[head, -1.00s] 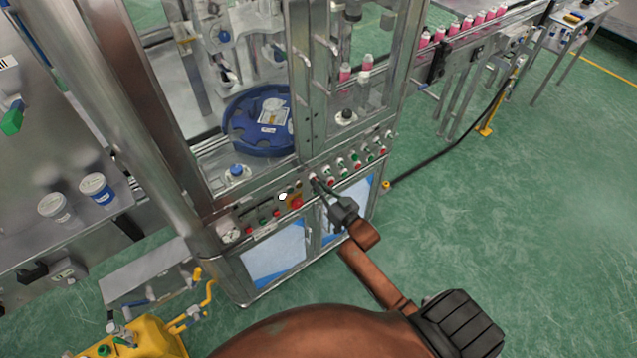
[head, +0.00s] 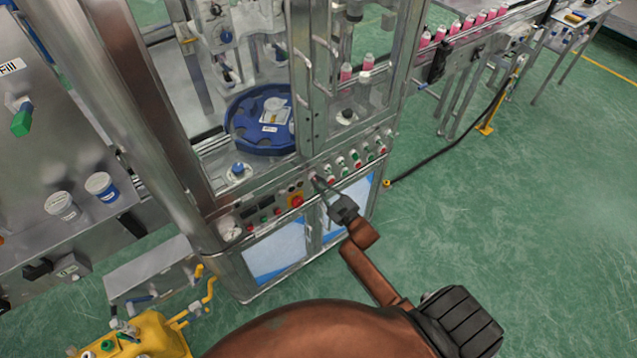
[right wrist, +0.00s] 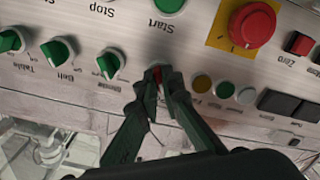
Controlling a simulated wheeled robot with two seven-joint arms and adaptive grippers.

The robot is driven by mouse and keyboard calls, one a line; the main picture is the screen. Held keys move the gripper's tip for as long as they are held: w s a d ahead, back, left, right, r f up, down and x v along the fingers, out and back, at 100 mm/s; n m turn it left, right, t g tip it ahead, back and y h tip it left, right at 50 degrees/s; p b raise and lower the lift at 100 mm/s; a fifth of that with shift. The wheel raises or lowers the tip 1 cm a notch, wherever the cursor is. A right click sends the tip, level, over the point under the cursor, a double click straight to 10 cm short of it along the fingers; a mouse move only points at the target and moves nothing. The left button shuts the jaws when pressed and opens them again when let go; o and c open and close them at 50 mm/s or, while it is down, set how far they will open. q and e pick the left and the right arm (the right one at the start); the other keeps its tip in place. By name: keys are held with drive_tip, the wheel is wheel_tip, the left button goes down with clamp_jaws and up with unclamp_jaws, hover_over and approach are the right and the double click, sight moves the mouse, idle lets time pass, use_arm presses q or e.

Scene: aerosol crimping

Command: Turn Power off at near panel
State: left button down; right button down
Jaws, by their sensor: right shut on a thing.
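The near control panel (head: 262,211) runs along the front of the metal machine, below its glass doors. My right gripper (head: 318,181) reaches its middle, right of the red emergency button (head: 296,201). In the right wrist view, the right gripper (right wrist: 161,76) has its fingertips closed on a small red knob (right wrist: 157,73), just under the green Start button (right wrist: 168,5). The fingers hide most of this knob and any Power label, so its turn position cannot be told. My left gripper is not in view.
Green knobs marked Table (right wrist: 11,41) and Belt (right wrist: 57,50) sit left of the fingers in the right wrist view. The emergency button (right wrist: 253,25) and small round lights (right wrist: 224,89) are to the right. Green floor (head: 520,230) is clear at right.

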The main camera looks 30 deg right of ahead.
idle(0.4)
drive_tip(key=c, duration=2.1)
unclamp_jaws()
drive_tip(key=s, duration=1.2)
drive_tip(key=shift+d, duration=0.45)
drive_tip(key=shift+f, duration=0.1)
